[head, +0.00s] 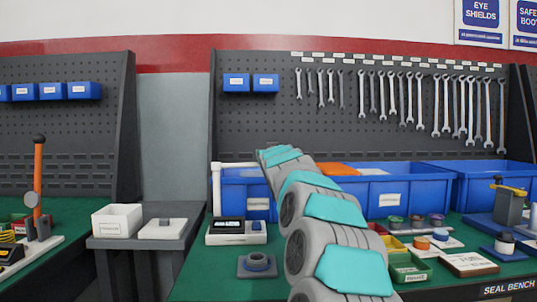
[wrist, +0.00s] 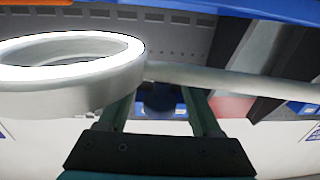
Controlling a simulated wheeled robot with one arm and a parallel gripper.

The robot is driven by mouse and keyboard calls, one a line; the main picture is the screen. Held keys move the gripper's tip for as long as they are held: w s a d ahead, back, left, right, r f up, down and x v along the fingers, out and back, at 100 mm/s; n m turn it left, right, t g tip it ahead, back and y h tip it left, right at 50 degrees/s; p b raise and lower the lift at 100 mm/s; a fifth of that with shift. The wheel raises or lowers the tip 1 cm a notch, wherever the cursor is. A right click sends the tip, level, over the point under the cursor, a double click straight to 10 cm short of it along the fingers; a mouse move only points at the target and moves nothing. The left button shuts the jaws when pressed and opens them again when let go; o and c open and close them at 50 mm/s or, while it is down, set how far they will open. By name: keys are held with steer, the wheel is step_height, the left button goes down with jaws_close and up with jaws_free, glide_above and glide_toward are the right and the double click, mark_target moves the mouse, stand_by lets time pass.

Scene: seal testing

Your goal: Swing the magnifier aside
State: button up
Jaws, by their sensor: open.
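The magnifier's white ring (wrist: 115,88) fills the left of the wrist view, with its white arm (wrist: 240,82) running right from it. In the head view, its white upright post (head: 216,190) stands at the left of the bench, with a short piece of white arm (head: 236,165) at its top. The ring is hidden there behind my arm. My gripper (wrist: 162,94) is open, its two teal fingers apart beside the ring and reaching the magnifier's arm. I cannot tell whether they touch it. My gripper is hidden in the head view.
Blue bins (head: 400,181) line the back of the green bench (head: 200,285). A white device with a display (head: 236,231) and a grey block with a round part (head: 257,263) stand near the post. Small trays and parts crowd the right. Wrenches (head: 390,95) hang behind.

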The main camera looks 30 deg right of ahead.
steer(key=b+v, duration=0.2)
steer(key=v, duration=0.5)
steer(key=shift+s+a+b, duration=0.2)
steer(key=shift+s+b, duration=0.15)
stand_by(0.5)
